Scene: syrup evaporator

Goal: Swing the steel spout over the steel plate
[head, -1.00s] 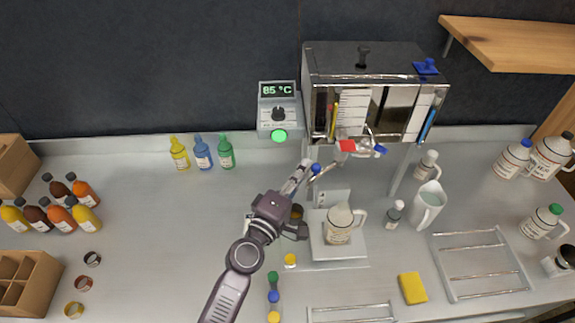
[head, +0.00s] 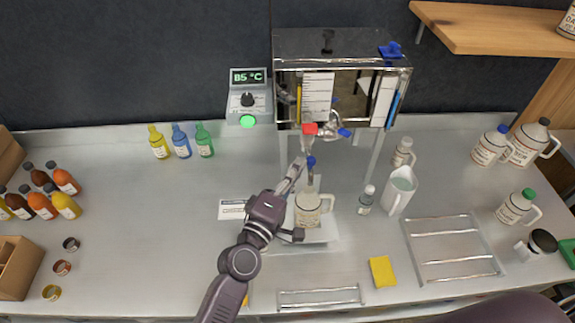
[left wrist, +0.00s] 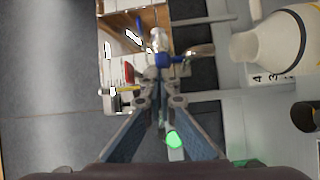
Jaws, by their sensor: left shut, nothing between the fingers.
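The steel spout (head: 309,172) with a blue knob (head: 311,161) hangs below the evaporator's tap and points toward the front. It appears above the rear of the steel plate (head: 328,243), where a cream jug (head: 309,208) stands. Exact alignment is hard to judge. My left gripper (head: 298,168) is shut and empty, its fingertips just left of the spout; contact cannot be told. In the left wrist view the blue knob (left wrist: 170,58) is just beyond the fingertips and the jug (left wrist: 275,45) is at upper right. My right gripper is not in view.
The steel evaporator (head: 340,55) stands above, with a red valve (head: 310,128) and a blue-tipped handle (head: 344,132).

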